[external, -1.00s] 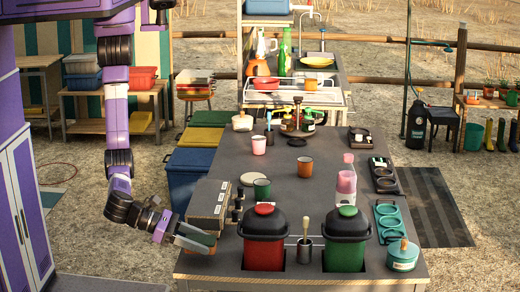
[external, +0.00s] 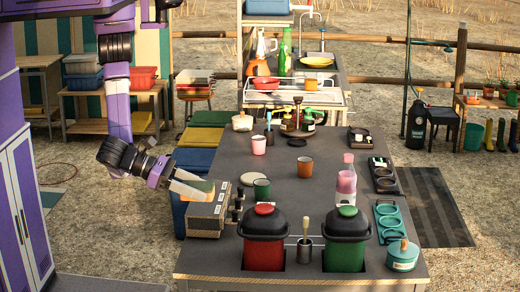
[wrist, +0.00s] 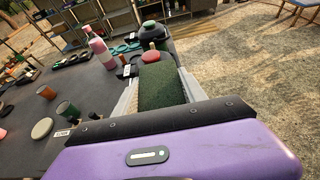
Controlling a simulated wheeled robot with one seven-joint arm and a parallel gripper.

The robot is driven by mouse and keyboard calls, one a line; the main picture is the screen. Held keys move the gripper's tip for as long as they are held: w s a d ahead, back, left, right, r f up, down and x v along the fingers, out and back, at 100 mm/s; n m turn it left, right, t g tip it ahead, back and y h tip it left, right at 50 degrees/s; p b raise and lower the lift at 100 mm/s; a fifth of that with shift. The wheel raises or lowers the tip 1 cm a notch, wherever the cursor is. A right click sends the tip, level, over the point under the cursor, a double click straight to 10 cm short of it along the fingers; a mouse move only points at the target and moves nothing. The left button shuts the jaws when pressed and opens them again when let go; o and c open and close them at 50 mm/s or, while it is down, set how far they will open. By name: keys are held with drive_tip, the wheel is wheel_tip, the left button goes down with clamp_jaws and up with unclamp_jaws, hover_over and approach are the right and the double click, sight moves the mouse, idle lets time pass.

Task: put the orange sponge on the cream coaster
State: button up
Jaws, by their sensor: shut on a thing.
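My gripper (external: 196,187) is shut on the orange sponge (external: 203,191) and holds it up, just above and behind the grey box with knobs. In the wrist view the sponge (wrist: 163,87) shows its dark green side between the fingers; its orange side is mostly hidden there. The cream coaster (external: 250,179) is a flat round disc lying on the table to the right of my gripper, just behind a green mug. In the wrist view the cream coaster (wrist: 42,128) lies at the left, apart from the sponge, with nothing visible on it.
The grey box with knobs (external: 206,218) stands at the table's left edge. The green mug (external: 261,188) stands close to the coaster. A red canister (external: 264,245) and a green canister (external: 345,248) stand at the front. An orange-brown mug (external: 305,167) stands farther right.

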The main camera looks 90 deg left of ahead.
drive_tip(key=w+a+f+n+y+p, duration=0.1)
drive_tip(key=w+a+f+n+y, duration=0.15)
drive_tip(key=w+a, duration=0.75)
wheel_tip(320, 180, up, 4)
drive_tip(key=n+g+y+p, duration=0.3)
drive_tip(key=n+g+y, duration=0.1)
drive_tip(key=n+y, duration=0.3)
hover_over(253, 177)
drive_tip(key=shift+m, duration=0.25)
wheel_tip(253, 177, down, 20)
drive_tip(key=shift+d+r+b, duration=0.1)
drive_tip(key=shift+d+b, duration=0.05)
drive_tip(key=shift+b, duration=0.55)
drive_tip(key=o, duration=0.9)
drive_tip(key=shift+c, duration=0.2)
drive_tip(key=o, duration=0.4)
drive_tip(key=shift+o, duration=0.2)
